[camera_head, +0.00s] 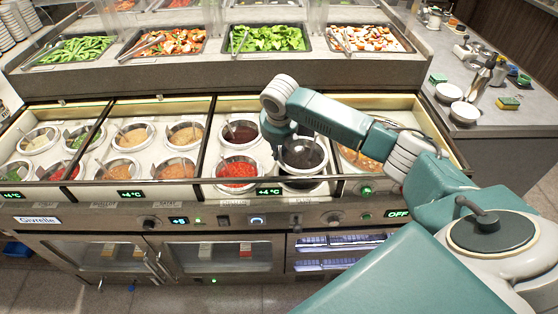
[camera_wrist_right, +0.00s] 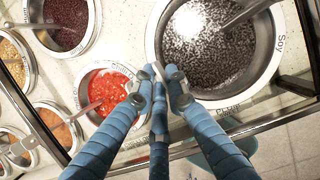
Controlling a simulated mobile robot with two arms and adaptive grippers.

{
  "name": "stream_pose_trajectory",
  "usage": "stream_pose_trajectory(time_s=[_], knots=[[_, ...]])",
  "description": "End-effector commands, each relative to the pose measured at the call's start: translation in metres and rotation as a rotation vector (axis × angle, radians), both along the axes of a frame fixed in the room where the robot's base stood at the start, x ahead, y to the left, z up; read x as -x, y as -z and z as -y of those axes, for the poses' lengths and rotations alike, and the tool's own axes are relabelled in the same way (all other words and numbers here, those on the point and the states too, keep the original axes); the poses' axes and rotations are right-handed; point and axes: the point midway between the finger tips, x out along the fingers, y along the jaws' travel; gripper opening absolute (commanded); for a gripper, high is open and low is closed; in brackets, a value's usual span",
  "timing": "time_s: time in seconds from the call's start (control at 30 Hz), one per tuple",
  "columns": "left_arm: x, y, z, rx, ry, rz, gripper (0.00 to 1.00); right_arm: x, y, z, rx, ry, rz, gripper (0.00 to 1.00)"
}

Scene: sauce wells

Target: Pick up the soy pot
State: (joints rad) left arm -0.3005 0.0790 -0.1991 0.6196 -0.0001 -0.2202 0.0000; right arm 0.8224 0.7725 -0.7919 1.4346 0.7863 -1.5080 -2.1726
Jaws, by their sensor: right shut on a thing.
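The soy pot (camera_wrist_right: 262,72) is a round steel pot with a "Soy" label on its rim, holding dark speckled sauce and a ladle. It fills the upper right of the right wrist view. My right gripper (camera_wrist_right: 168,80) is shut on the pot's left rim, with its blue fingers close together. In the head view the soy pot (camera_head: 303,172) is below the right hand, over the right part of the sauce counter. It looks larger than its neighbours and seems raised above its well. The hand hides part of its rim. My left gripper is not in view.
A red sauce pot (camera_wrist_right: 86,98) stands close left of the soy pot; more sauce pots with ladles fill the counter. A glass edge and metal frame run along the front. Food trays (camera_head: 268,39) stand behind. White bowls (camera_head: 464,112) stand on the right counter.

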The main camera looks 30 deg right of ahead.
Motion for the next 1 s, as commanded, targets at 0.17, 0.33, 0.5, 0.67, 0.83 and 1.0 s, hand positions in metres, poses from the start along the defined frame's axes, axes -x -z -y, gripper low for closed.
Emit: stream_pose_trajectory(time_s=[0.17,0.33,0.5,0.67,0.83,1.0], knots=[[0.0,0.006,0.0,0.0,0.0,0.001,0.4,-0.003,-0.042,0.001,0.001,0.001,0.011,0.0],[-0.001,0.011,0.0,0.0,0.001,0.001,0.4,-0.003,-0.079,0.001,0.0,0.001,0.009,0.0],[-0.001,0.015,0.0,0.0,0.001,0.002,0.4,-0.002,-0.111,0.001,0.0,0.001,0.008,0.0],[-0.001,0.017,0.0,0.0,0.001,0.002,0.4,-0.001,-0.131,0.001,0.0,0.001,0.006,0.0],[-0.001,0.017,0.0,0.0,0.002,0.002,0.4,-0.001,-0.142,0.001,0.0,0.001,0.002,0.0],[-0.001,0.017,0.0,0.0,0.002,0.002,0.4,-0.001,-0.144,0.001,0.0,0.001,0.002,0.0]])
